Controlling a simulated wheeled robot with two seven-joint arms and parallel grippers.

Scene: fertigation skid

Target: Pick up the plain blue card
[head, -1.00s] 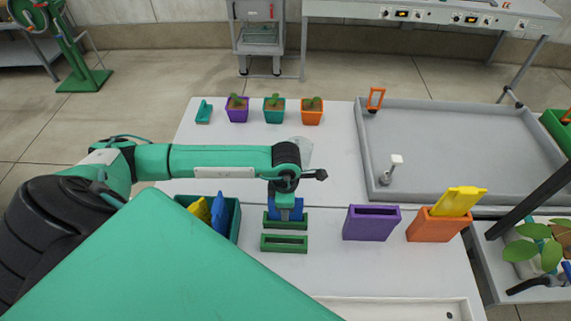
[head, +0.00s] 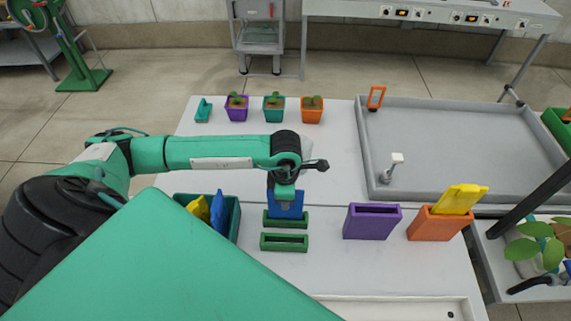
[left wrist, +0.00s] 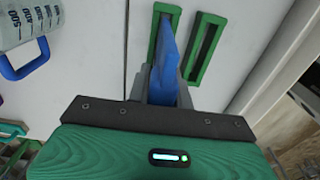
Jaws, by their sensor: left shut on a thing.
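The plain blue card (head: 287,209) stands upright between the fingers of my left gripper (head: 286,193), which is shut on it. In the left wrist view the blue card (left wrist: 168,55) reaches away from the gripper (left wrist: 165,84) over a green slotted holder (left wrist: 153,35). In the head view its lower edge is at or just above the rear green holder (head: 272,224); I cannot tell whether it is still inside the slot. A second green holder (head: 284,243) in front is empty. My right gripper is not in view.
A teal box (head: 236,222) at left holds a yellow piece (head: 200,209) and another blue piece (head: 219,212). A purple holder (head: 371,224) and an orange holder (head: 432,228) with a yellow card (head: 461,200) stand right. A clear jug (left wrist: 25,22) is near the gripper.

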